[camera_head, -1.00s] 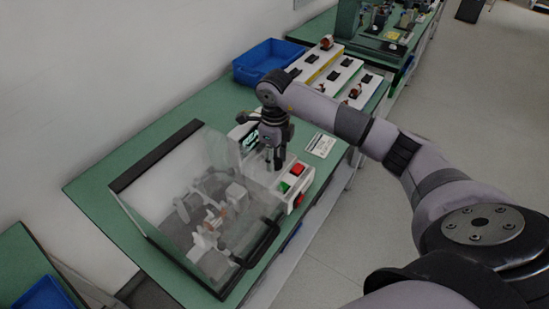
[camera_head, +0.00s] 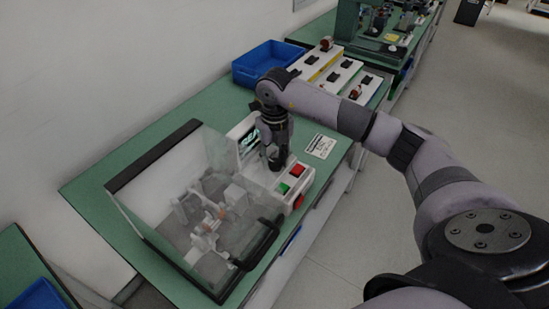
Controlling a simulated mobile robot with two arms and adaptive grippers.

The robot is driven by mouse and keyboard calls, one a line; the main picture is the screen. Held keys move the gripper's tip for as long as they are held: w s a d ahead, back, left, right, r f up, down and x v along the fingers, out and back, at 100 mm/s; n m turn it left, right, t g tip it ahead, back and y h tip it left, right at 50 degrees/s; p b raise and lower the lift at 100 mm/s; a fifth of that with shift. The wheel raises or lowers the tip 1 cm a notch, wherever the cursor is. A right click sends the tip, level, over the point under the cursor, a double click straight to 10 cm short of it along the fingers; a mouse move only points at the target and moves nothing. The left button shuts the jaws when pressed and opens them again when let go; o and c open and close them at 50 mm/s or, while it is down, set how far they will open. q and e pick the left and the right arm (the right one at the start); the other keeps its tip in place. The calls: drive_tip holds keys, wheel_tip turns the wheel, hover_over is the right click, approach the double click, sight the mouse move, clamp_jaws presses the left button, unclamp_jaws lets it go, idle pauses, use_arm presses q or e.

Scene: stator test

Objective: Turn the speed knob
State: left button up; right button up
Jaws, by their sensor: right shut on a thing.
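The stator test machine stands on the green table, with a control panel (camera_head: 292,187) on its right side carrying a green button (camera_head: 284,188) and a red button (camera_head: 297,170). My right gripper (camera_head: 277,163) points down at the panel, just behind the buttons. It is shut at the spot where the speed knob would be; the gripper hides the knob itself. A small display (camera_head: 249,140) with green characters shows to the left of the gripper. My left gripper is not in view.
A clear cover with a black frame and handle (camera_head: 262,245) encloses the machine's fixtures. A blue bin (camera_head: 268,62) and white trays with parts (camera_head: 345,75) stand behind. A printed card (camera_head: 320,146) lies right of the gripper. The green table (camera_head: 100,190) is bare at left.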

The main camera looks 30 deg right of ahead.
sight(275, 161)
idle(0.3)
drive_tip(key=o, duration=1.2)
drive_tip(key=shift+c, duration=0.2)
wheel_tip(275, 161, up, 12)
idle(0.4)
